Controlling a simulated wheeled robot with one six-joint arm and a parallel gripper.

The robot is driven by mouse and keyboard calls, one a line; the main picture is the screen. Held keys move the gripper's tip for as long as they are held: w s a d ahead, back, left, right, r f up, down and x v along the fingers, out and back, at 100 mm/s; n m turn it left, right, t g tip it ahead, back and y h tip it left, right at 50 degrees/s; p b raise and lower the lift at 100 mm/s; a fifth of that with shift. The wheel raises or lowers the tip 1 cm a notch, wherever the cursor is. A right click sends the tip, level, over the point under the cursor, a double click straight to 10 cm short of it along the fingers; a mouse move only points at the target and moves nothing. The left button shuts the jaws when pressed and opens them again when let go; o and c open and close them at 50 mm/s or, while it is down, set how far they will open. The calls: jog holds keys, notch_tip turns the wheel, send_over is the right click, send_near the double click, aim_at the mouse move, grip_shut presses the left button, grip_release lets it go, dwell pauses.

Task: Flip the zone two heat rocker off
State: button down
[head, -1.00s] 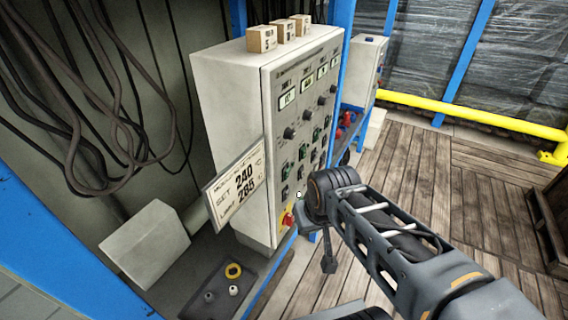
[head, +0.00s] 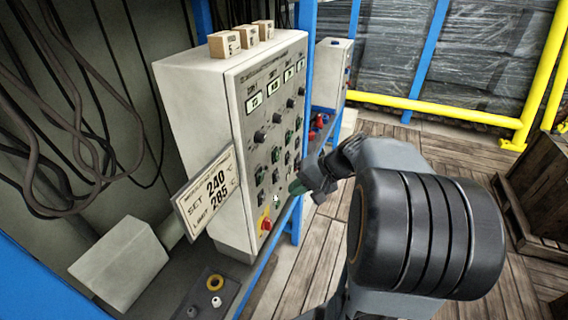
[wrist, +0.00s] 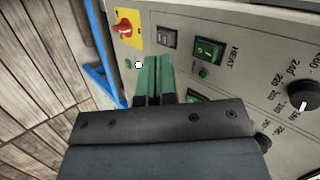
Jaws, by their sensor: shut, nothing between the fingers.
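The grey control panel (head: 252,150) has columns of displays, knobs and rockers. The zone two heat rocker (head: 275,154), in the second column from the left, looks green; I cannot make out its tilt. In the wrist view, what seems to be the same rocker (wrist: 194,96) is partly hidden by my gripper. The neighbouring green rocker (wrist: 207,52), beside the word HEAT, is fully visible there. My gripper (head: 298,187) is shut and empty, its green fingertips (wrist: 153,62) together in front of the panel's lower part. I cannot tell whether they touch it.
A red and yellow rotary switch (head: 266,222) is at the panel's lower corner. A tilted sign (head: 206,193) reading 240 and 285 juts out at left. Small boxes (head: 244,36) stand on top of the panel. A yellow rail (head: 430,105) and wooden floor lie beyond.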

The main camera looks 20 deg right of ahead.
aim_at(277, 155)
jog(key=w+d+r+m+t+y, duration=0.1)
jog(key=w+d+r+m+t, duration=0.1)
jog(key=d+t, duration=0.4)
jog(key=w+d+m, duration=0.1)
jog(key=d, duration=0.4)
jog(key=shift+d+r, duration=0.2)
jog(key=shift+d, duration=0.1)
jog(key=shift+w+y, duration=0.1)
jog(key=shift+y, duration=0.2)
jog(key=p+x, duration=0.2)
jog(key=x, duration=1.2)
